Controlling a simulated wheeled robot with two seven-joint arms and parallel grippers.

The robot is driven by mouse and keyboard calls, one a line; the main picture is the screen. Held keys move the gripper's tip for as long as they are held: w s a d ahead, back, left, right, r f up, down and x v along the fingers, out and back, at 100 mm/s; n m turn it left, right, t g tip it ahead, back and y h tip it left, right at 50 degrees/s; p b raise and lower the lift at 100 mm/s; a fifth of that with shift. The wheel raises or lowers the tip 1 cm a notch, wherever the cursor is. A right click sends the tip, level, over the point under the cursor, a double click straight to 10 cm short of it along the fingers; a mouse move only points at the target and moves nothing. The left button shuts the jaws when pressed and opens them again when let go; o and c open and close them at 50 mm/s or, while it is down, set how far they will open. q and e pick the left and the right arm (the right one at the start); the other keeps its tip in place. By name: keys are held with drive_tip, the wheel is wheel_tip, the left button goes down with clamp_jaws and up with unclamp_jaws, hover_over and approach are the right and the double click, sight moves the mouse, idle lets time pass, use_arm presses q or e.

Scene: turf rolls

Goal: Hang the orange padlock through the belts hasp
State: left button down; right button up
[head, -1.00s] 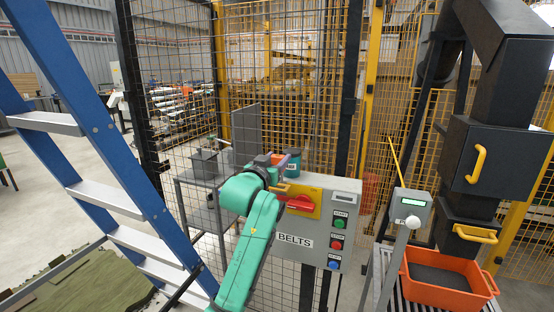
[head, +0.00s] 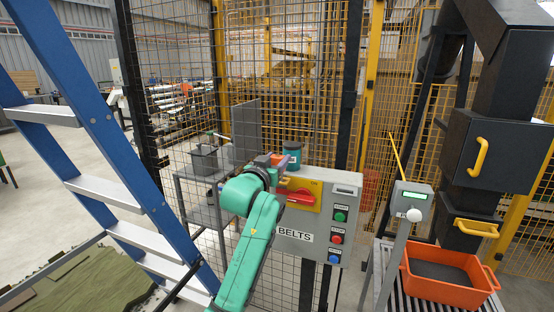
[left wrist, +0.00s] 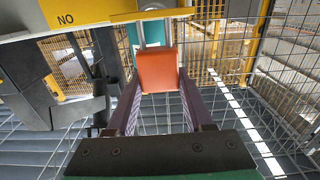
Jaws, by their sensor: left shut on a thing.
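The grey BELTS control box (head: 318,245) hangs on the mesh fence. It has a red switch handle (head: 297,196) on a yellow plate. My left gripper (head: 276,160) is at the box's upper left corner, partly hidden by my own green arm. In the left wrist view the two purple fingers (left wrist: 158,88) are shut on the orange padlock (left wrist: 157,68), whose body faces the camera. My right gripper is out of view.
A blue ladder (head: 120,140) is at the left. A grey post with a small panel (head: 410,203) and an orange bin (head: 445,278) are at the right. Mesh fencing stands behind.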

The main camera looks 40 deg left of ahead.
use_arm(q)
drive_tip(key=shift+f+b, duration=0.9)
drive_tip(key=shift+f, duration=0.5)
drive_tip(key=shift+c, duration=1)
unclamp_jaws()
drive_tip(key=shift+r, duration=0.1)
